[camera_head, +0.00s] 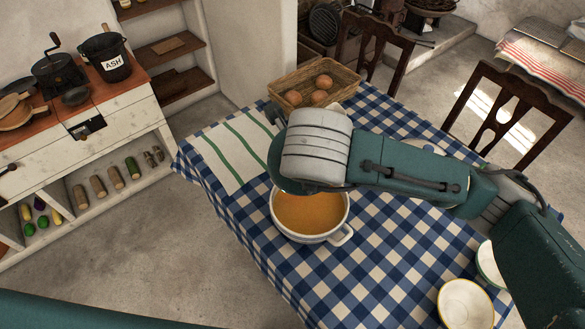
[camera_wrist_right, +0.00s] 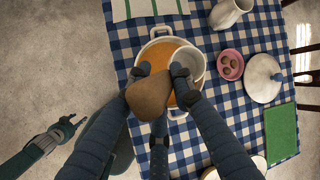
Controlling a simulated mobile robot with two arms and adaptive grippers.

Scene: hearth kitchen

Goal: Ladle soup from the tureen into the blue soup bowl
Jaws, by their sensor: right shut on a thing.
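The white tureen (camera_head: 337,236) holds orange soup (camera_head: 308,212) and stands on the checked table; the right wrist view also shows the tureen (camera_wrist_right: 176,114). My right arm reaches over it from the right and hides its own fingers in the head view. In the wrist view my right gripper (camera_wrist_right: 162,80) is shut on the ladle, whose brown handle end (camera_wrist_right: 149,96) points towards the camera. A pale round cup (camera_wrist_right: 189,62), seemingly the ladle's bowl, is over the tureen's right side. My left gripper (camera_wrist_right: 70,126) seems open and empty, away from the table. I cannot make out a blue bowl.
A yellow-rimmed bowl (camera_head: 466,304) and a green-rimmed bowl (camera_head: 489,265) stand at the table's lower right. An egg basket (camera_head: 339,81), striped towel (camera_head: 230,152), pink bowl (camera_wrist_right: 231,79), white lid (camera_wrist_right: 263,78), jug (camera_wrist_right: 229,13) and green cloth (camera_wrist_right: 280,135) are also there.

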